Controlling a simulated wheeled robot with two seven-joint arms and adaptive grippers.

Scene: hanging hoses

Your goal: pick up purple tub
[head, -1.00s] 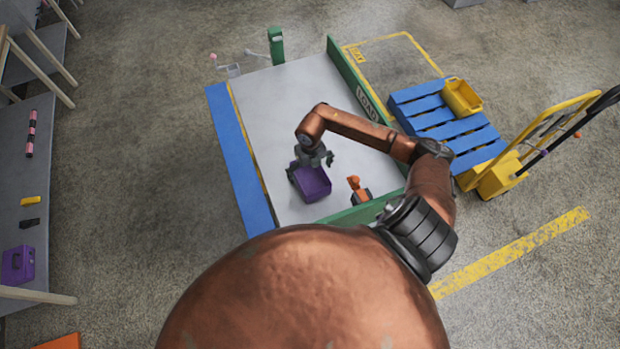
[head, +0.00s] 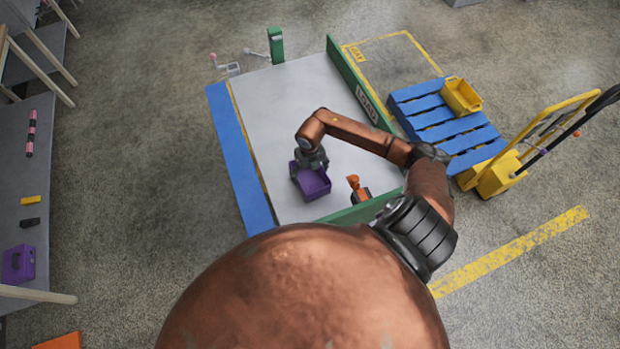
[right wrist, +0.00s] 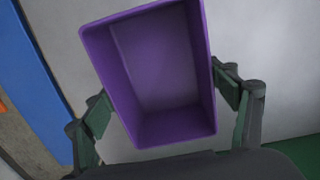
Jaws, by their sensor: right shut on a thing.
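The purple tub (head: 316,187) is on the grey table (head: 275,110) near its front, in the head view. It is an open, empty box. My right gripper (head: 311,165) is over the tub's far end and shut on it. In the right wrist view the tub (right wrist: 165,65) fills the middle, and the fingers of my right gripper (right wrist: 168,105) press on its two outer sides. I cannot tell whether the tub's bottom touches the table. My left gripper is not in view.
An orange and dark tool (head: 358,188) stands just right of the tub. A green rail (head: 360,90) edges the table's right side. A blue pallet (head: 445,125) with a yellow bin (head: 461,97) lies beyond it. Another purple box (head: 18,264) is on the left shelf.

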